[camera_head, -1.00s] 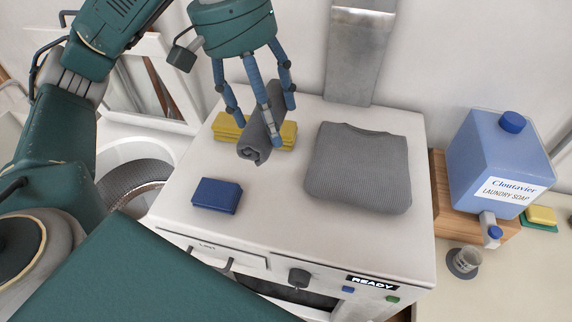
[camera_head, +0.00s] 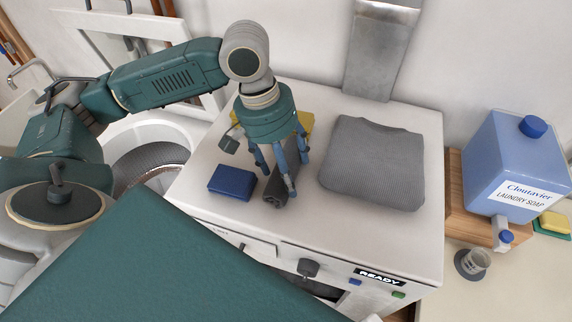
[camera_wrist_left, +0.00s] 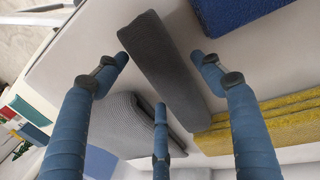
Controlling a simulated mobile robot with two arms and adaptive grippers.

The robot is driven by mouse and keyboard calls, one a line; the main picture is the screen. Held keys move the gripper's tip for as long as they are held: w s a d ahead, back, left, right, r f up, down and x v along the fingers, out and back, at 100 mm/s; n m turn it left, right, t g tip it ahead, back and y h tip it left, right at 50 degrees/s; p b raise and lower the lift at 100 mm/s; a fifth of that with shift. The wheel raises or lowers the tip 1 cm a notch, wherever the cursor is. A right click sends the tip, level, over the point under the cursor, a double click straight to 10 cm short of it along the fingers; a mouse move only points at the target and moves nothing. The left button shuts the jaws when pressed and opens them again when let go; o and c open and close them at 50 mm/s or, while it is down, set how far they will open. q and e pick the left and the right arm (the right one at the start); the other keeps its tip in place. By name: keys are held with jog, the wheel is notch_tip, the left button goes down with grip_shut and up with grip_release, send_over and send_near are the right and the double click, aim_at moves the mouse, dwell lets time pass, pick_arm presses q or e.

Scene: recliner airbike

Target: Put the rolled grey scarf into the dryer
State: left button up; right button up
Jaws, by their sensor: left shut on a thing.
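The rolled grey scarf (camera_head: 274,191) is between the fingers of my left gripper (camera_head: 279,178), which is shut on it, above the front part of the white machine's top. In the left wrist view the scarf (camera_wrist_left: 165,72) runs diagonally among the blue fingers (camera_wrist_left: 160,78). The fingers hide part of it in the head view, and I cannot tell whether it touches the top. The white machine (camera_head: 325,232) has a READY display (camera_head: 379,277), knobs and a dark front opening (camera_head: 315,287), partly cut off by my own green body. My right gripper is not in view.
A blue folded cloth (camera_head: 232,182) lies left of the scarf, a grey folded garment (camera_head: 372,165) to the right, and yellow cloths (camera_head: 304,120) behind. A round drum opening (camera_head: 150,165) is at left. A blue soap container (camera_head: 507,160) stands at right.

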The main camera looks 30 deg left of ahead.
pick_arm(q)
jog(key=shift+f, duration=0.1)
jog(key=o, duration=1)
jog(key=shift+o, duration=0.8)
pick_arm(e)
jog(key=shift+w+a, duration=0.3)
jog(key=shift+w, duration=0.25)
